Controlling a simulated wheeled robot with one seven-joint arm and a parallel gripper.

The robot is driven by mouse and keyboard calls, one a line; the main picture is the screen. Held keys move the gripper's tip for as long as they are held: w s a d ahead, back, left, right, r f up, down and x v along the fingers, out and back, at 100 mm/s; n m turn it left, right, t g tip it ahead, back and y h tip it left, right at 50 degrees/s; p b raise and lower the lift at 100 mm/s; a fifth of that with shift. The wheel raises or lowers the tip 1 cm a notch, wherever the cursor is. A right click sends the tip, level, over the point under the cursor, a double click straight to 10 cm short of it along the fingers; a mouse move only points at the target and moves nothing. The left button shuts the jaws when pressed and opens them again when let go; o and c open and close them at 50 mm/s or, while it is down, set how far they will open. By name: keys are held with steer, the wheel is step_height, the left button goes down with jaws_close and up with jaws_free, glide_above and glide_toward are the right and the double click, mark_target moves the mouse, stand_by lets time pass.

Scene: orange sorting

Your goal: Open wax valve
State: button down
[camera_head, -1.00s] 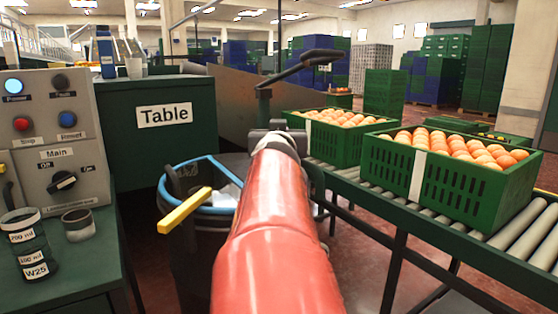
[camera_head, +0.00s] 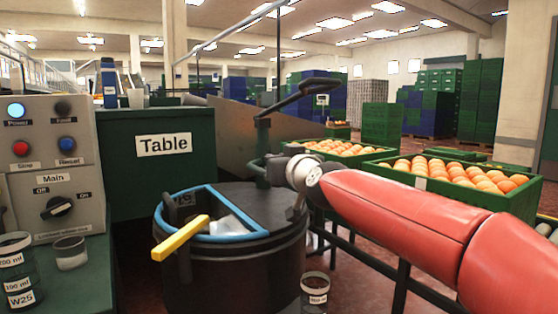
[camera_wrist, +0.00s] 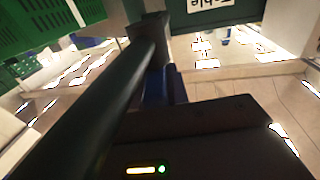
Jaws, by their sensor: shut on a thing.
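A dark round drum (camera_head: 210,265) with a blue rim stands in the middle of the head view, with a yellow lever (camera_head: 180,238) at its left front. A small labelled beaker (camera_head: 315,292) is below my gripper, close by the drum. In the wrist view a dark bar (camera_wrist: 115,105) crosses close to the camera, and no valve can be made out.
A control panel (camera_head: 85,182) with a rotary switch stands at the left, with another beaker (camera_head: 17,270) and a cup (camera_head: 70,252) before it. A green box marked Table (camera_head: 165,185) is behind the drum. Green crates of oranges (camera_head: 510,200) stand behind my arm.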

steer(key=shift+f+g, duration=0.3)
steer(key=shift+f, duration=0.05)
steer(key=c, duration=1.4)
jaws_free()
steer(key=shift+y, duration=0.3)
steer(key=shift+o, duration=0.2)
steer(key=shift+r, duration=0.15)
steer(key=shift+s+d, duration=0.45)
steer(key=shift+p+v, duration=0.3)
steer(key=shift+v, duration=2.45)
steer(key=shift+s+d, duration=0.1)
steer(key=shift+s, duration=0.5)
